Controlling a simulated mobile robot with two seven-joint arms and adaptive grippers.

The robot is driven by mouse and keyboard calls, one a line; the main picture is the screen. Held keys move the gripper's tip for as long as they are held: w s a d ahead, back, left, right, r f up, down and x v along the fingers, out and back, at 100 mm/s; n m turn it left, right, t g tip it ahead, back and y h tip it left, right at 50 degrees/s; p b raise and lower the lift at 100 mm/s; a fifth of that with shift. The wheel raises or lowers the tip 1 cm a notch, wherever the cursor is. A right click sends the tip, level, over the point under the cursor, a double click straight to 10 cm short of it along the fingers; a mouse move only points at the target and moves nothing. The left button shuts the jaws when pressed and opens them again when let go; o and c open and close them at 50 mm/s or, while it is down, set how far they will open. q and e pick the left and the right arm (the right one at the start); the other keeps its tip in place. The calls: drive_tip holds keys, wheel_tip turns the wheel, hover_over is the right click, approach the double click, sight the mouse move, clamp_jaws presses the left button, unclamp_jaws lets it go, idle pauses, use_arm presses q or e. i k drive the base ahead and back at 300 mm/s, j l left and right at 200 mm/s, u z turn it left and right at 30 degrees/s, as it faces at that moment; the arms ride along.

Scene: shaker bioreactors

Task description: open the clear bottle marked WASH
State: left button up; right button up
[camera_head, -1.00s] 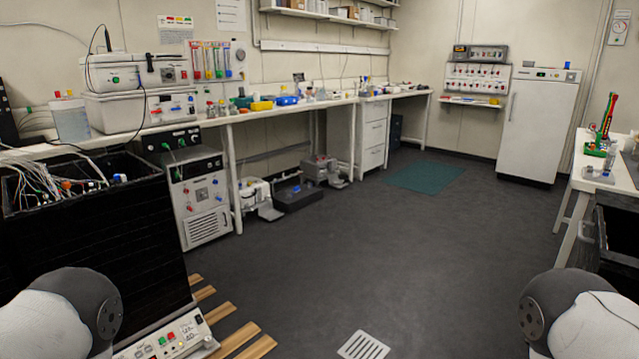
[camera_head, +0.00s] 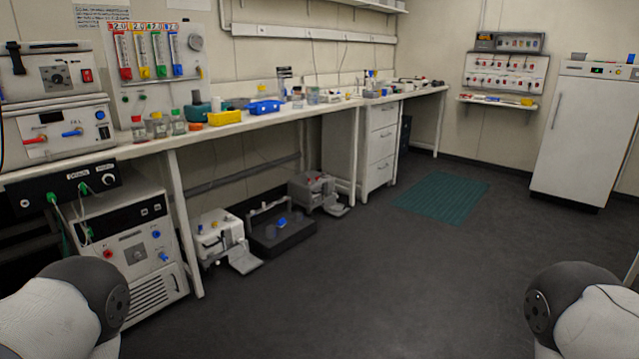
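I cannot pick out a bottle marked WASH in this view, as labels are too small to read. Several small bottles stand on the long white bench (camera_head: 225,131). A clear container (camera_head: 313,96) stands farther along the bench. Only rounded parts of my two arms show at the lower left and lower right corners. Neither gripper is in the picture.
Below stand a grey control cabinet (camera_head: 135,250), a white device (camera_head: 220,235) and a black tray (camera_head: 282,236). A white fridge (camera_head: 582,140) stands at right. The dark floor ahead is free around a green mat (camera_head: 441,196).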

sight(297, 95)
drive_tip(key=i, duration=0.85)
drive_tip(key=i+l+u, duration=0.15)
drive_tip(key=i, duration=0.65)
drive_tip(key=i+l, duration=0.1)
drive_tip(key=i, duration=0.75)
drive_tip(key=j+u, duration=0.05)
